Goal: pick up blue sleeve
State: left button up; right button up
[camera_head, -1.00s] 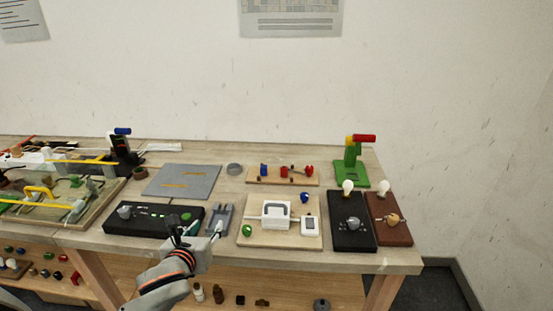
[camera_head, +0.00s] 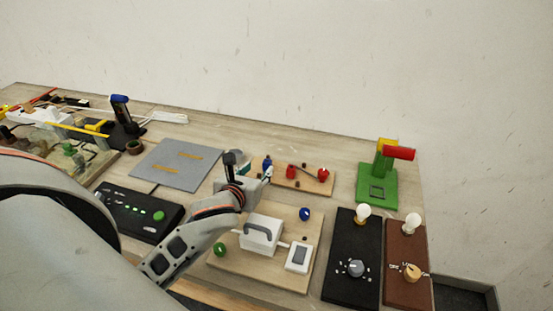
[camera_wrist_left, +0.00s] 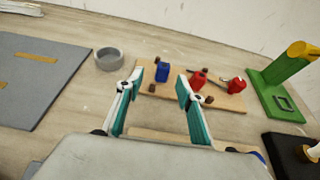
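The blue sleeve (camera_wrist_left: 162,71) stands on the left end of a small wooden board (camera_wrist_left: 219,101), beside a brown stub. In the head view the sleeve (camera_head: 267,163) shows just behind my left gripper (camera_head: 250,167), partly covered by it. In the left wrist view my left gripper (camera_wrist_left: 160,84) is open, with its two teal-padded fingers apart. The sleeve appears between and beyond the fingertips, with nothing held. My right gripper is in neither current view.
Red pieces (camera_wrist_left: 199,79) stand on the same board, right of the sleeve. A grey ring (camera_wrist_left: 109,59) and a grey mat (camera_head: 177,164) lie to the left. A green stand (camera_head: 377,184) is to the right. The white switch box (camera_head: 262,235) sits in front.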

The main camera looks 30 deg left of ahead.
aim_at(266, 165)
pick_arm(q)
jog(key=shift+x, duration=1.1)
jog(key=x, duration=0.5)
jog(key=shift+w+d+f, duration=0.1)
jog(key=shift+w+d, duration=0.05)
jog(key=shift+d, duration=0.1)
jog(key=c, duration=1)
